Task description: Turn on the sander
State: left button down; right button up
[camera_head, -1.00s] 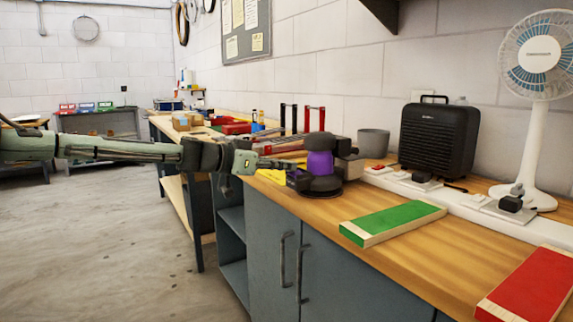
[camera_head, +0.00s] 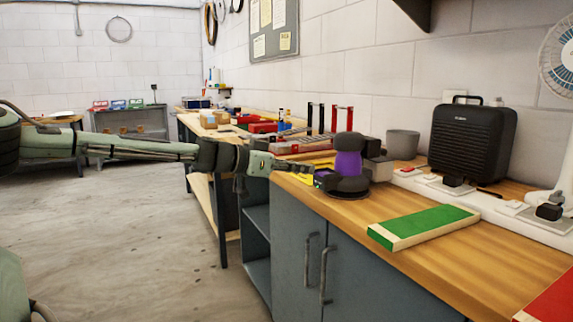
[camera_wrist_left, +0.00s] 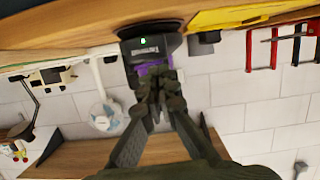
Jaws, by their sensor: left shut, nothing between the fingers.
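The sander (camera_head: 347,163) has a purple body and a round black pad. It stands upright on the wooden bench near its front edge. It also shows upside down in the left wrist view (camera_wrist_left: 152,68), with a dark labelled box on its side and a small lit green light (camera_wrist_left: 143,41) on that box. My left gripper (camera_head: 310,171) is shut and empty, just left of the sander. In the left wrist view its closed fingertips (camera_wrist_left: 156,78) lie in front of the purple body; I cannot tell whether they touch. My right gripper is not in view.
A green board (camera_head: 425,226) lies right of the sander and a red board (camera_head: 550,300) farther right. A white power strip (camera_head: 480,203), grey cup (camera_head: 402,144), black heater (camera_head: 472,140) and fan (camera_head: 558,60) stand behind. Red clamps (camera_head: 333,118) stand behind the sander.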

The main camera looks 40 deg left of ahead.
pick_arm(q)
jog(key=shift+r+v, duration=0.2)
jog(key=shift+v, duration=1.15)
jog(key=shift+r+v, duration=0.15)
jog(key=shift+v, duration=1.15)
jog(key=shift+d, duration=0.15)
